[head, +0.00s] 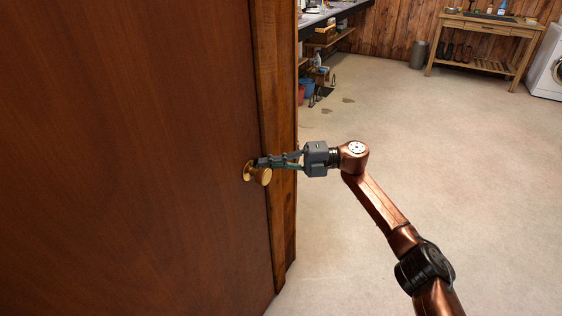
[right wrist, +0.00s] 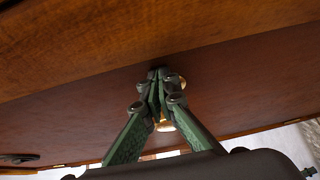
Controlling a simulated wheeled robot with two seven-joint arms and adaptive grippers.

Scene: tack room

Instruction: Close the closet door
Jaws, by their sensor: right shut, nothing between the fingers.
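The closet door (head: 130,150) is a large reddish-brown wooden panel filling the left of the head view. It also spans the right wrist view (right wrist: 70,120). Its brass knob (head: 258,175) sits near the door's right edge. In the right wrist view the knob (right wrist: 165,126) is partly hidden behind the fingers. My right gripper (head: 258,162) is shut with nothing between its fingers, its tips right at the knob's upper side. I cannot tell whether they touch the knob or the door. My left gripper is not in view.
A lighter wooden strip (head: 275,130) runs along the door's right edge. Pale open floor (head: 430,170) lies to the right. Farther back are a shelf bench (head: 335,35), a wooden table (head: 490,40), a bin (head: 418,54) and a white washing machine (head: 548,65).

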